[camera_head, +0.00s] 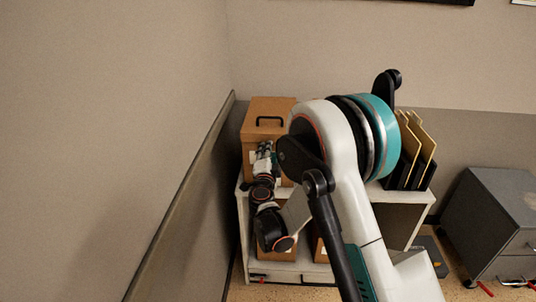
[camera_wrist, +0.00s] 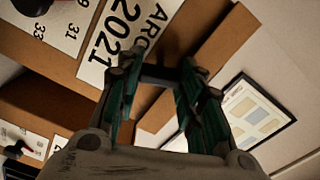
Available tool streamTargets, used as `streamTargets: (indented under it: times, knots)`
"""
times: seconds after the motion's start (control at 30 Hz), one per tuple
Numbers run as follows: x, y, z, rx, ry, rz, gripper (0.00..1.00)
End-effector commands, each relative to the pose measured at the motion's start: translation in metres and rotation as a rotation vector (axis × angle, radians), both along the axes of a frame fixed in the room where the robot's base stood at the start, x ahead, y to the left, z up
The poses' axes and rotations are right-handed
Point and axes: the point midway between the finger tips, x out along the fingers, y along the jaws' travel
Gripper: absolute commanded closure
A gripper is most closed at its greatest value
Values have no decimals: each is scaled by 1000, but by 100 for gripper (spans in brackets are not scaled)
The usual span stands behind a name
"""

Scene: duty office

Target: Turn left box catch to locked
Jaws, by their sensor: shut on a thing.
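A brown box (camera_head: 255,133) with a black handle (camera_head: 269,121) stands on top of a white shelf unit, near the wall corner. My gripper (camera_head: 264,150) is at the front of this box. In the wrist view the fingers of my gripper (camera_wrist: 160,74) close on a small dark piece, apparently the box catch (camera_wrist: 158,78), just below the lid edge. The fingers hide most of the catch, and I cannot read its position. A white label (camera_wrist: 120,35) reading "ARC" and "2021" is on the brown face beside the fingers.
Brown boxes (camera_head: 276,255) sit in the shelf (camera_head: 408,197) below. Upright folders (camera_head: 412,150) stand on its right end. A grey drawer cabinet (camera_head: 497,228) is at right. A wall with a rail (camera_head: 185,190) runs close on the left. A numbered white plate (camera_wrist: 62,28) shows in the wrist view.

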Motion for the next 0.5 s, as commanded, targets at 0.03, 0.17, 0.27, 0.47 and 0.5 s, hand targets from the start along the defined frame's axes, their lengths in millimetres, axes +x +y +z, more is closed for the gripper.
streamTargets:
  times: [0.03, 0.17, 0.27, 0.47, 0.5]
  knots:
    - [0, -1, -1, 41, -1, -1, 89]
    - [0, -1, -1, 143, -5, -1, 89]
    - [0, -1, -1, 211, -7, -1, 89]
    - [-1, -1, -1, 311, -11, -1, 89]
    - [-1, -1, -1, 324, -12, -1, 89]
